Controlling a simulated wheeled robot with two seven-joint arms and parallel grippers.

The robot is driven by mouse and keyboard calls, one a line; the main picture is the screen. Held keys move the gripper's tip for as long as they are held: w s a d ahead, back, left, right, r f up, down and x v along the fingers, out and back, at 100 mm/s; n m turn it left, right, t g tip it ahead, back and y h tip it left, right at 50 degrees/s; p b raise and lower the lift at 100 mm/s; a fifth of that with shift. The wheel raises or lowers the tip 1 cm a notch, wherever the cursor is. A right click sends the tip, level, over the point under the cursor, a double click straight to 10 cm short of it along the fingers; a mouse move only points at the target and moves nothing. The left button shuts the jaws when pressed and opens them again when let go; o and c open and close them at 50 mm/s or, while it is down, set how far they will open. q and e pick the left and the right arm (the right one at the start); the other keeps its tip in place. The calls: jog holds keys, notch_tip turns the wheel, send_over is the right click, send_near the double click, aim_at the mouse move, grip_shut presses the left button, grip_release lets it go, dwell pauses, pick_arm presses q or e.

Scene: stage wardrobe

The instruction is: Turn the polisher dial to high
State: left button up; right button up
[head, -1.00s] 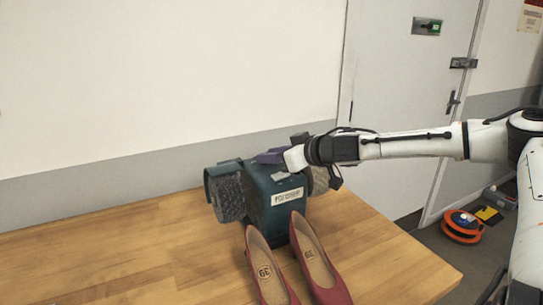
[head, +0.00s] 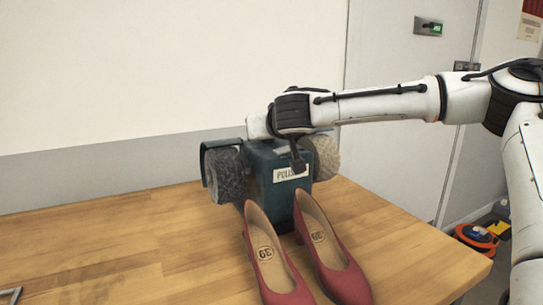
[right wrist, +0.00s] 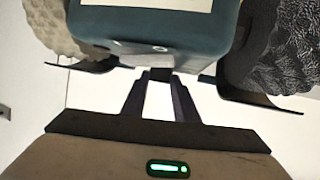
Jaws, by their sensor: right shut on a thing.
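The polisher (head: 262,185) is a dark teal machine on the wooden table, with a grey brush wheel (head: 229,176) at left and a paler wheel (head: 326,157) at right. Its white label (head: 291,173) is partly covered by my right wrist. My right gripper (right wrist: 160,78) is at the polisher's top; the head view hides its fingertips. In the right wrist view its two fingers are close together at the edge of the teal body (right wrist: 190,35), shut on the small dial, which is mostly hidden between them. The dial's setting cannot be read. My left gripper is not in view.
Two red shoes (head: 268,259) stand on the table (head: 130,245) right in front of the polisher. The table's left side is mostly clear. An orange reel (head: 477,239) lies on the floor at right.

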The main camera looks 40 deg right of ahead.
jog(key=m, duration=0.1)
jog(key=g+h+b, duration=0.1)
jog(key=m+g+h+b, duration=0.1)
jog(key=shift+w+a+f+m, duration=0.2)
jog(key=shift+a+f+m, duration=0.05)
jog(key=shift+a+m, duration=0.05)
jog(key=shift+w+a+r+m+g+h+b, duration=0.1)
jog(key=shift+w+m+g+h+b, duration=0.05)
jog(key=shift+m+g+h+b, duration=0.7)
jog(key=shift+m+g, duration=0.35)
jog(key=shift+m, duration=0.1)
jog(key=shift+g+h, duration=0.3)
jog(key=shift+h, duration=0.05)
jog(key=shift+r+m, duration=0.1)
jog(key=shift+m, duration=0.2)
jog(key=o, duration=1.1)
jog(key=shift+c, duration=0.2)
